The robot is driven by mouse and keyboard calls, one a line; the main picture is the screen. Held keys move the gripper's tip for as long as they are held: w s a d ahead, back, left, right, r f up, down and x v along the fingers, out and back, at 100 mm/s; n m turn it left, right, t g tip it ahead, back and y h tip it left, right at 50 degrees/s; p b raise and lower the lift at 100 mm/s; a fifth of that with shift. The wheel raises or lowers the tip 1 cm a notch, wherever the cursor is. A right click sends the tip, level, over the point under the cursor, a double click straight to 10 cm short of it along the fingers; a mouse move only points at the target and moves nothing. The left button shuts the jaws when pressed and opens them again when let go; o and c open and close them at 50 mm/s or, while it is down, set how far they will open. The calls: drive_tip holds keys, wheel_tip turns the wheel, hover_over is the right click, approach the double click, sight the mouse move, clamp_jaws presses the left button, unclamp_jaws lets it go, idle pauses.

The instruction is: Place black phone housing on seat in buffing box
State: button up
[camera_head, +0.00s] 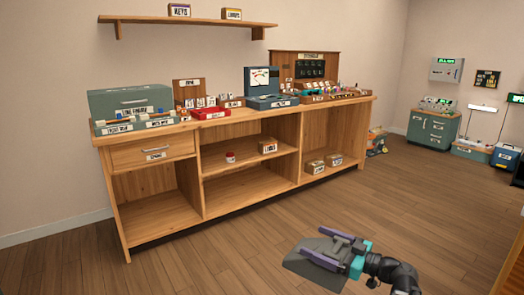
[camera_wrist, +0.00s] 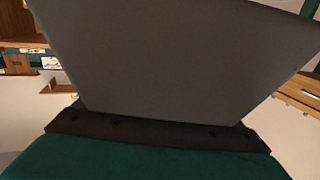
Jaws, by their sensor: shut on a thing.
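My gripper (camera_head: 314,243), with purple fingers and a teal body, is low at the front of the head view, in front of the wooden workbench. It is shut on a dark grey, wedge-shaped piece, the black phone housing (camera_head: 316,274), held out in front of the fingers. In the wrist view the housing (camera_wrist: 180,60) fills most of the picture as a flat dark grey face, with a darker edge along its bottom. The fingers are hidden there. I cannot pick out the buffing box or its seat for certain in either view.
The workbench (camera_head: 270,118) carries a green case (camera_head: 130,101), a blue meter box (camera_head: 265,86) and a red tray (camera_head: 208,113). A green cabinet (camera_head: 432,134) and a blue box (camera_head: 506,157) stand at the right. The wooden floor (camera_head: 215,255) between gripper and bench is clear.

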sight(318, 247)
wheel_tip(318, 247, up, 22)
drive_tip(key=p, duration=3)
drive_tip(key=shift+a, duration=0.2)
